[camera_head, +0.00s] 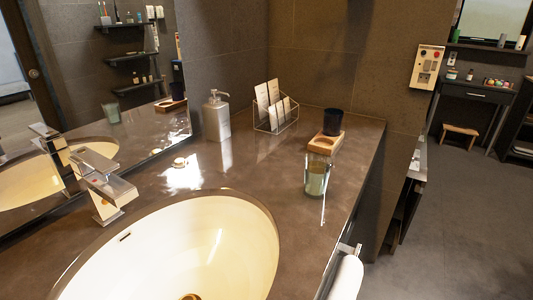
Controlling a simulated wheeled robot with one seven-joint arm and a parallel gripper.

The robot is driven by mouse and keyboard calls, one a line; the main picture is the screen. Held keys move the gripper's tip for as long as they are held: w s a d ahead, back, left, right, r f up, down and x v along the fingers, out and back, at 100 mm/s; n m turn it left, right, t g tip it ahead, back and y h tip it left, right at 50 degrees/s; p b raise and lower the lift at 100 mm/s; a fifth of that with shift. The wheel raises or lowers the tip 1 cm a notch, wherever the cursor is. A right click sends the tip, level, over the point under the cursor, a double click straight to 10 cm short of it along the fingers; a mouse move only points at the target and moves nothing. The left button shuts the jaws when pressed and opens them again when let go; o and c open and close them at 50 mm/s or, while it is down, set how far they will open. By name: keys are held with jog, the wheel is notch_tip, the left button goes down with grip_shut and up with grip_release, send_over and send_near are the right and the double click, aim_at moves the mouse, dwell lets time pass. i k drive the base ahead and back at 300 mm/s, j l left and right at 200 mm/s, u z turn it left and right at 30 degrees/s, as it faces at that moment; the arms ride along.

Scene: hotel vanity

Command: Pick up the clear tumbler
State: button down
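A clear tumbler (317,177) stands upright on the dark vanity counter (215,180), to the right of the oval basin and near the counter's right edge. It looks slightly greenish in its lower part. Its upper part overlaps the near end of a wooden tray in the picture; I cannot tell whether they touch. My gripper is not in view.
The wooden tray (325,142) holds a dark cup (332,121) just behind the tumbler. The basin (190,255) and faucet (103,188) are left. A white roll (347,277) hangs at the counter's front.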

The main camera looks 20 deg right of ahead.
aim_at(316, 177)
jog(key=i+l, duration=0.1)
jog(key=l, duration=0.4)
jog(key=i+l, duration=0.1)
jog(key=l, duration=0.4)
jog(key=i+l, duration=0.1)
jog(key=l, duration=0.4)
jog(key=i+l, duration=0.15)
jog(key=l, duration=0.35)
jog(key=i+l, duration=0.1)
jog(key=l, duration=0.4)
jog(key=i+l+u, duration=0.1)
jog(key=l, duration=0.4)
